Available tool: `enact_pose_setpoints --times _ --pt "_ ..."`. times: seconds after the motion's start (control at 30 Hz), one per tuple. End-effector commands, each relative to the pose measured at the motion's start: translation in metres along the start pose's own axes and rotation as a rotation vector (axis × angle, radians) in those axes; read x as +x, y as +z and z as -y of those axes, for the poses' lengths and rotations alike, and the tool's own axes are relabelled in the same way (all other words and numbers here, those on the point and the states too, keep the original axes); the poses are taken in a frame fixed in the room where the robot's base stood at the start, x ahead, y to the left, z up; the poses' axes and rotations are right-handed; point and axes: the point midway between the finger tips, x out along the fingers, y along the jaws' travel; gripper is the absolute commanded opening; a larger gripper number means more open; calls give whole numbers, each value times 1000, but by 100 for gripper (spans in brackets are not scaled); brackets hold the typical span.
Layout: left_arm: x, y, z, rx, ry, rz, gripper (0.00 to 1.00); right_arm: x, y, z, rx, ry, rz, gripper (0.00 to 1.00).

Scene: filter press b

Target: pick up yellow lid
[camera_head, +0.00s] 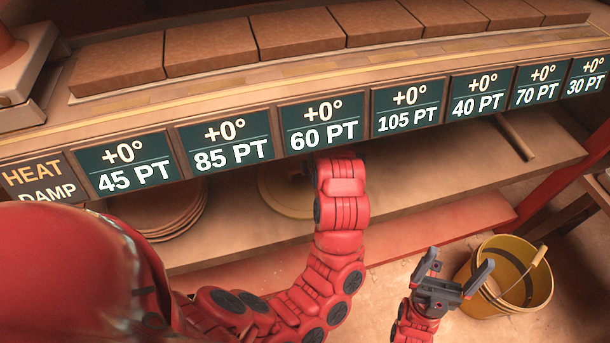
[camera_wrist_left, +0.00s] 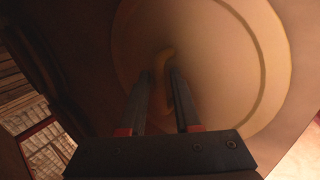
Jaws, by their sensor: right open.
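The yellow lid (camera_head: 272,192) is a round disc on the lower shelf under the label row, partly hidden by my left arm in the head view. In the left wrist view the lid (camera_wrist_left: 225,70) fills the upper middle, with a curved yellow handle (camera_wrist_left: 167,62). My left gripper (camera_wrist_left: 162,76) has its two fingers apart, one on each side of the handle. The handle lies close to the right finger, and a gap shows at the left finger. In the head view this gripper is hidden under the upper ledge. My right gripper (camera_head: 455,272) is open and empty.
A yellow bucket (camera_head: 528,290) stands on the floor just right of my right gripper. Stacked round plates (camera_head: 165,215) lie on the lower shelf (camera_head: 430,180) left of the lid. The upper ledge with labels (camera_head: 322,124) and brown blocks (camera_head: 300,32) overhangs the lid closely.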

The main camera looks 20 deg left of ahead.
Motion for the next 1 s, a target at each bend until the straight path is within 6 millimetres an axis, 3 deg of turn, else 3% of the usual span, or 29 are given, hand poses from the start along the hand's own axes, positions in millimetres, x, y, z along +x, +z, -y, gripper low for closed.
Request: enact_pose_setpoints --times 0.1,0.27,0.77,1.0 --pt "0 0 0 0 1 0 28 0 0 0 0 0 0 94" --pt "-1 0 0 -1 1 0 0 0 0 0 0 0 0 94" --pt "-1 0 -1 -1 2 1 0 0 0 0 0 0 0 94" --pt "-14 1 -10 -4 6 3 0 2 0 0 0 0 0 94"
